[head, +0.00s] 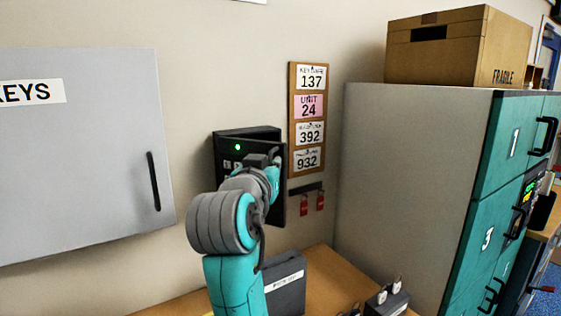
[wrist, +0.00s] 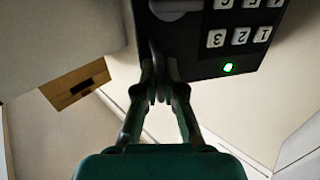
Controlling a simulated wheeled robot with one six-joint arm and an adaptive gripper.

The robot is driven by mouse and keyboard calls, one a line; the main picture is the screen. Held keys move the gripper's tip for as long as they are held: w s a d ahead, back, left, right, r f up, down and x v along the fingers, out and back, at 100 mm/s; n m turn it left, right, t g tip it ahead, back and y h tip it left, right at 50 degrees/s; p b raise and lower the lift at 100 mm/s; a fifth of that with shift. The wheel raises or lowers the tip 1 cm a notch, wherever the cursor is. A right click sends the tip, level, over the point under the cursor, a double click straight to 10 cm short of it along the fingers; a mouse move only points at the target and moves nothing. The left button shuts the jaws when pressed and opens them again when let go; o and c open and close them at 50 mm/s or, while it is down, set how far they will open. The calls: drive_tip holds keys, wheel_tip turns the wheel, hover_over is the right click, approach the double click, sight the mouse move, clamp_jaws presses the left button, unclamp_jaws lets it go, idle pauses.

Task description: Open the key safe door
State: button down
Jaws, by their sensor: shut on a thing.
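The black key safe (head: 247,133) is on the wall, its keypad door (head: 228,160) facing me with a lit green lamp. The door looks swung partly out from the box, its right edge nearer me. In the wrist view the door (wrist: 205,55) shows upside down, with pale number keys and the green lamp. My gripper (wrist: 160,92) is shut at the door's edge, its fingertips together on a dark part there. I cannot tell exactly which part. In the head view my gripper (head: 270,160) covers the door's right part, and the inside of the safe is hidden.
A grey KEYS cabinet (head: 90,150) hangs at left. A board of number notes (head: 291,165) and red-tagged keys (head: 304,206) are right of the safe. A teal-fronted locker (head: 400,170) carries a carton (head: 455,50). A desk (head: 325,275) with a dark box (head: 285,290) lies below.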

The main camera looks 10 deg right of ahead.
drive_tip(key=s+a+m+g+h, duration=0.2)
drive_tip(key=a+m+g+h, duration=0.4)
drive_tip(key=a, duration=0.6)
drive_tip(key=shift+s+a+h, duration=0.15)
drive_tip(key=shift+s+h, duration=0.1)
drive_tip(key=shift+h, duration=0.35)
drive_tip(key=c, duration=1.3)
unclamp_jaws()
drive_tip(key=shift+o, duration=0.2)
drive_tip(key=v, duration=1.2)
drive_tip(key=shift+s+a, duration=0.1)
